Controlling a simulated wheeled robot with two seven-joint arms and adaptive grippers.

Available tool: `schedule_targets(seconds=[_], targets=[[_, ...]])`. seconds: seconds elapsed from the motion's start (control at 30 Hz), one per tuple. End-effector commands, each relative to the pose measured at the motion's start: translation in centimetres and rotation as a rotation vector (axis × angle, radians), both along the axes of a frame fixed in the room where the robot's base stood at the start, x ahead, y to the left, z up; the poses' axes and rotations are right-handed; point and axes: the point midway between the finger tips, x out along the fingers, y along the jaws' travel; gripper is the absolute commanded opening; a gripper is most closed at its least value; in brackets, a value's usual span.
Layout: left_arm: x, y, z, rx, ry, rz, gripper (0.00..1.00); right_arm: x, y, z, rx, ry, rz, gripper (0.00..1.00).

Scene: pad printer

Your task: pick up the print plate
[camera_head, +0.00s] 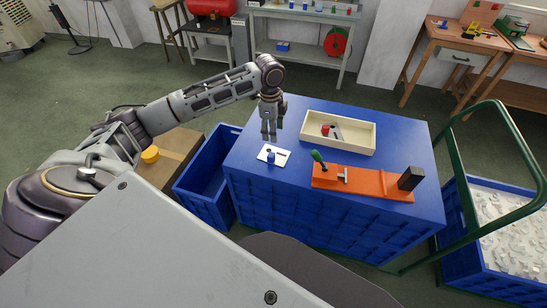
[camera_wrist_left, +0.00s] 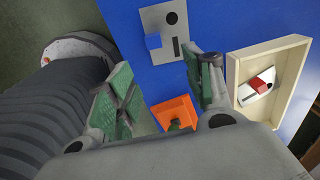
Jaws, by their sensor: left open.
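Two small plates could be the print plate. One pale grey plate with a blue block (camera_head: 282,155) lies on the blue table, left of the tray. In the left wrist view this plate (camera_wrist_left: 178,44) shows a dark round spot and a dark slot. The other plate, with a red block (camera_head: 326,130), lies inside the cream tray (camera_head: 371,142); it also shows in the left wrist view (camera_wrist_left: 259,85). My left gripper (camera_head: 268,136) points down above the table, just behind the blue-block plate in the head view. Its fingers (camera_wrist_left: 166,68) are apart and empty. My right gripper is out of view.
An orange fixture (camera_head: 365,188) with a green-handled clamp (camera_head: 317,157) and a black block (camera_head: 411,178) stands on the blue table (camera_head: 330,222). A blue bin (camera_head: 205,178) stands left of the table. A green-railed cart (camera_head: 490,240) is at the right.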

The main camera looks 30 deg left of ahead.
Motion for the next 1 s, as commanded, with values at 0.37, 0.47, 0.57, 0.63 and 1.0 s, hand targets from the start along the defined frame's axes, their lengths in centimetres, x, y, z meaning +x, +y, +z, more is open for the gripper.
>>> schedule_targets(seconds=[0.37,0.47,0.57,0.63,1.0], targets=[[-0.9,0.6,0.0,0.028,0.040,-0.083,0.52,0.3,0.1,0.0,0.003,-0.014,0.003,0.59],[-0.9,0.6,0.0,0.028,0.040,-0.083,0.52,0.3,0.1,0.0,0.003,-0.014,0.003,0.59],[-0.9,0.6,-0.1,0.028,0.040,-0.083,0.52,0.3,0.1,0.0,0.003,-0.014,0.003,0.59],[-0.9,0.6,-0.3,0.027,0.039,-0.082,0.52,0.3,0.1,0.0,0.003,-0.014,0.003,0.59],[-0.9,0.5,-4.0,0.027,0.040,-0.082,0.52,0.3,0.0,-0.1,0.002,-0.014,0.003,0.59]])
